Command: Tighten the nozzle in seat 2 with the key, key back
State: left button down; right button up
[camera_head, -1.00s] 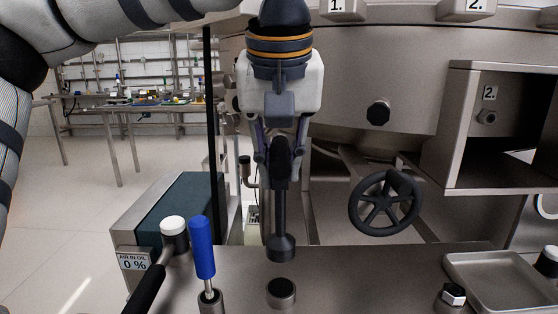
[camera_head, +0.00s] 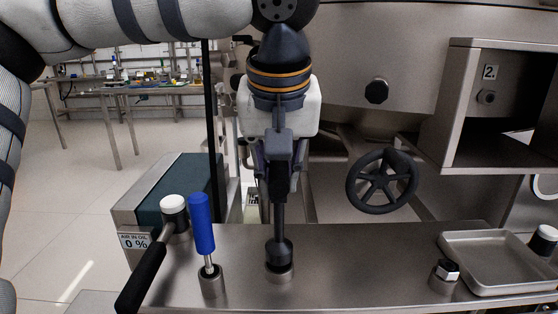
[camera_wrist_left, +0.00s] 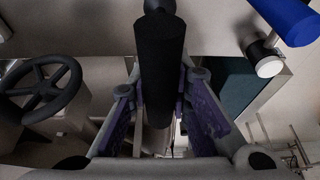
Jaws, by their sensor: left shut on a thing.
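My left gripper (camera_head: 278,180) points down over the bench and is shut on the black key (camera_head: 280,220). The key hangs upright with its wide socket end down at the short round metal holder (camera_head: 280,274). The socket covers the holder's top, and I cannot tell how deep it sits. In the left wrist view the key's thick black handle (camera_wrist_left: 160,70) lies between the purple finger pads. Seat 2, labelled "2.", is in the open box at the right, with a small hex nozzle (camera_head: 487,97) on its back wall. My right gripper is not in view.
A blue-handled tool (camera_head: 202,225) stands in a holder just left of the key. A black lever (camera_head: 142,278) is further left. A handwheel (camera_head: 382,181) is behind. A shallow metal tray (camera_head: 450,243) and a hex piece (camera_head: 447,269) are at the right. The bench between is clear.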

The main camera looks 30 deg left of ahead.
pick_arm(q)
jog(key=shift+f, duration=0.95)
dwell(0.6)
jog(key=shift+f, duration=0.75)
jog(key=c, duration=1.4)
grip_release()
jog(key=v, duration=1.1)
jog(key=shift+s+r, duration=0.1)
jog(key=shift+r, duration=0.2)
jog(key=shift+s+d+r, duration=0.1)
jog(key=shift+r, duration=2.05)
